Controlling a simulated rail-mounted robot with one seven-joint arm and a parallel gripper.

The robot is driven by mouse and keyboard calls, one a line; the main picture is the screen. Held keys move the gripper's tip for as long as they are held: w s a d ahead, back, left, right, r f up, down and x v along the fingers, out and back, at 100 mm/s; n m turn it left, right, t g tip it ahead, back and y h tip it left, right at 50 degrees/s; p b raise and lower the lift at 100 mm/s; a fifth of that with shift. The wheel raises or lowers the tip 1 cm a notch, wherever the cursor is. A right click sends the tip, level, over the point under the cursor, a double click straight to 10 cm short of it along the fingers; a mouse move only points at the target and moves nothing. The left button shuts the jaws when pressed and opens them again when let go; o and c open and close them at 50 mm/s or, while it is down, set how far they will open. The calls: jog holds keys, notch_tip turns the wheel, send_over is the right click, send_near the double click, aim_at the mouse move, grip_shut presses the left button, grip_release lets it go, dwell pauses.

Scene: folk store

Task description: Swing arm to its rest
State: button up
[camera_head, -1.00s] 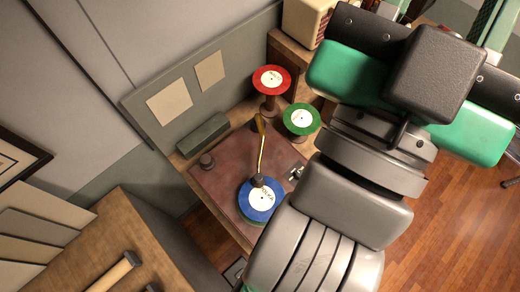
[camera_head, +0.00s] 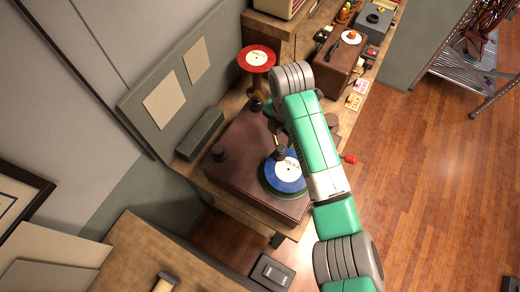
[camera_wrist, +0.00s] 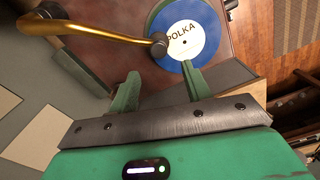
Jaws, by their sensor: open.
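The golden swing arm (camera_wrist: 100,33) crosses the top of the wrist view. Its dark head (camera_wrist: 158,43) is over the edge of the blue POLKA record (camera_wrist: 195,20); I cannot tell if it touches. In the head view the blue record (camera_head: 288,178) lies on the brown player deck (camera_head: 233,170), and my arm covers most of the swing arm. The head (camera_head: 280,153) shows beside my arm. My gripper (camera_wrist: 160,70) is open and empty, its green fingers just short of the head. I cannot make out which part is the arm's rest.
A dark round post (camera_head: 219,153) stands on the deck's left side. A red record (camera_head: 257,58) sits on a stand behind. A grey-green block (camera_head: 200,133) lies along the back panel. A brown box (camera_head: 340,58) stands at the far right. Open wooden floor lies right.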

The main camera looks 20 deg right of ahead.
aim_at(280, 148)
jog(key=shift+d+f, duration=0.1)
jog(key=shift+f, duration=0.2)
notch_tip(280, 148, down, 7)
jog(key=shift+w+f+p, duration=0.1)
jog(key=shift+p, duration=0.2)
grip_shut()
